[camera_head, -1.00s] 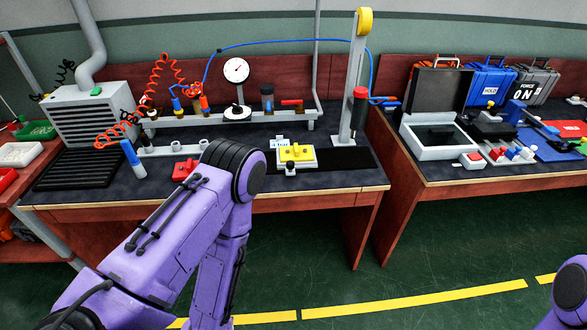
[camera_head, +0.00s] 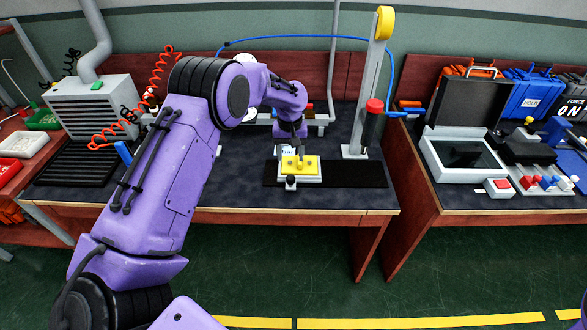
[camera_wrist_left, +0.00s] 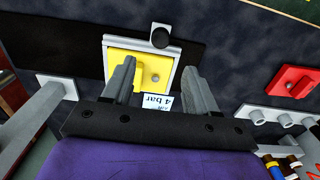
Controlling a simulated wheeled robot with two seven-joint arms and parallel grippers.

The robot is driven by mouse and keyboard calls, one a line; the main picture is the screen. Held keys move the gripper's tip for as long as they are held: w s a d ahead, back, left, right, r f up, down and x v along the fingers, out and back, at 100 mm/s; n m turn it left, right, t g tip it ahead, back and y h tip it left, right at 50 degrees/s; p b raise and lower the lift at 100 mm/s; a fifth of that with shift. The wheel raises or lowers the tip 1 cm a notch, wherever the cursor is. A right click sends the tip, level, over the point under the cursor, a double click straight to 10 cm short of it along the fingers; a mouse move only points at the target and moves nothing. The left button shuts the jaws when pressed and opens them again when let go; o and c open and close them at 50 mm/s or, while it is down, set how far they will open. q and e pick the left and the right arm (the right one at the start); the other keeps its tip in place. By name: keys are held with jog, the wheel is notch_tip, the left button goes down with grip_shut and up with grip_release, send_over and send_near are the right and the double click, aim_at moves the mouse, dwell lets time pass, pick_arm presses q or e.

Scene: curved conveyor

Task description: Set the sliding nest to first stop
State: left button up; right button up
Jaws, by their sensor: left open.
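The sliding nest, a yellow plate in a pale frame (camera_head: 312,170), sits at the left end of a black track strip (camera_head: 355,174). A black knob (camera_head: 291,182) is at its front. In the left wrist view the yellow nest (camera_wrist_left: 165,75) shows with a raised yellow bar, and the knob (camera_wrist_left: 161,37) lies beyond it. My left gripper (camera_head: 291,150) is just behind and above the nest, pointing down. In the left wrist view its open fingers (camera_wrist_left: 160,75) stand apart over the near part of the nest, with nothing held. Contact cannot be told. My right gripper is out of view.
A small "4 bar" label (camera_wrist_left: 158,101) lies at the nest's near edge in the left wrist view. A grey post (camera_head: 366,100) with a red-topped cylinder (camera_head: 372,122) stands behind the track. The strip right of the nest is clear.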

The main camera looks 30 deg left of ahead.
aim_at(291, 176)
pick_arm(q)
notch_tip(291, 176, down, 9)
jog(key=shift+s+r+p, duration=0.1)
jog(key=shift+p, duration=0.75)
jog(key=shift+d, duration=0.1)
jog(key=shift+c, duration=0.3)
grip_shut()
